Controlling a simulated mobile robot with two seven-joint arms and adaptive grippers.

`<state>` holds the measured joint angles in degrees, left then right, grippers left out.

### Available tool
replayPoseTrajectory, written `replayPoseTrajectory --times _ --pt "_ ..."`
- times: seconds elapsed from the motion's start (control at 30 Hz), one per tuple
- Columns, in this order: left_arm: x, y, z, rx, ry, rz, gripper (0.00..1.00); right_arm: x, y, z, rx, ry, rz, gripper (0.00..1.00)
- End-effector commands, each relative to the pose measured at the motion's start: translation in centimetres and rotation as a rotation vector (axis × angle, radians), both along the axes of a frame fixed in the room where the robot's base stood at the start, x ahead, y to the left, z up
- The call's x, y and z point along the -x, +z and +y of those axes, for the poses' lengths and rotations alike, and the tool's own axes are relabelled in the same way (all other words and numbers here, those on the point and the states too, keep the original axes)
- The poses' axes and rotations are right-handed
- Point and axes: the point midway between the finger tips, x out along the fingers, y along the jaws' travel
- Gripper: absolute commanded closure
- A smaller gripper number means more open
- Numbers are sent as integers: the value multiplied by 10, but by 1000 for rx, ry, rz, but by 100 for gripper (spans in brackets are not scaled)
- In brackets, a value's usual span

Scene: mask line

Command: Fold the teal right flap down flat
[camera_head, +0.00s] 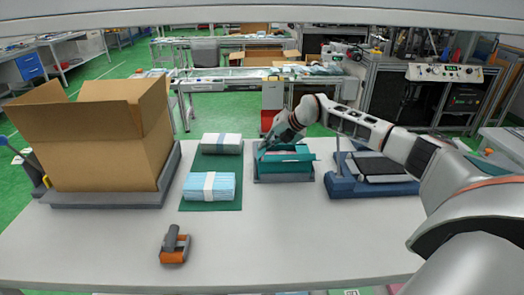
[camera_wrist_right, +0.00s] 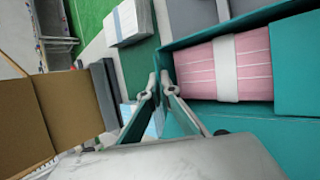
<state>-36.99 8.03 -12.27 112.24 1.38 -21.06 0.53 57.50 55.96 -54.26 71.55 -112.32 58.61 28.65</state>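The teal box (camera_head: 284,172) sits in a grey tray right of the middle of the table. In the right wrist view the box (camera_wrist_right: 256,22) holds a pink mask pack (camera_wrist_right: 201,72) with a white band. A teal flap (camera_wrist_right: 298,65) shows at the right edge of that view, beside the pack; in the head view a teal panel (camera_head: 303,157) reaches to the box's right side. Its exact angle is unclear. My right gripper (camera_wrist_right: 157,90) is at the box's left rim, fingertips apart with a gap between them. My left gripper is not in view.
A large open cardboard box (camera_head: 110,145) stands at the left. A green mat (camera_head: 212,204) carries a blue mask pack (camera_head: 209,186) and a whitish pack (camera_head: 221,143). A blue tray (camera_head: 372,188) is at the right. An orange-grey tool (camera_head: 175,246) lies in front; the front middle is clear.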

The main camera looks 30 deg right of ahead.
Motion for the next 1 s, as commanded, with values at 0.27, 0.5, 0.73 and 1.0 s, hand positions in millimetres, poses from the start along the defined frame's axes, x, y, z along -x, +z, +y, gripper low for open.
replayPoseTrajectory --times 0.27,0.5,0.73,1.0 --pt "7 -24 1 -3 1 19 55 3 -7 -4 -96 -1 -56 100" --pt "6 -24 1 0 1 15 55 3 -5 -4 -120 1 -73 100" --pt "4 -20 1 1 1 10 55 3 -4 -4 -121 1 -73 100" --pt "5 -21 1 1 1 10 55 3 -4 -4 -121 1 -73 81"
